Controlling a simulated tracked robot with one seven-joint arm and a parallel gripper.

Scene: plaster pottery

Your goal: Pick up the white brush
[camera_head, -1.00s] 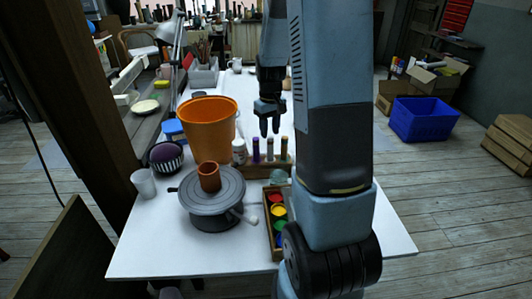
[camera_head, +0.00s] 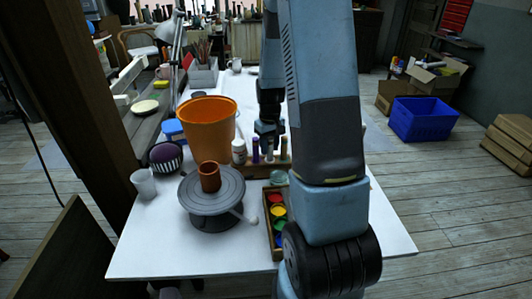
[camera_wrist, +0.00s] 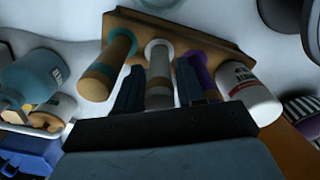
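The white brush (camera_wrist: 159,61) stands in a wooden holder (camera_wrist: 190,32), with a tan band on its shaft. In the wrist view it lies between the two dark fingers of my gripper (camera_wrist: 160,88), which is open around it. In the head view my gripper (camera_head: 269,143) is down at the wooden holder (camera_head: 265,170) and partly hides the brushes. A teal-and-tan brush (camera_wrist: 105,65) stands on one side of the white one. A purple brush (camera_wrist: 199,72) stands on the other side, close to a finger.
A white labelled bottle (camera_head: 239,151) stands close beside the holder. An orange bucket (camera_head: 207,122), a banding wheel with a clay cup (camera_head: 209,177) and a paint box (camera_head: 277,215) are nearby. The white table (camera_head: 330,250) has free room at the front.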

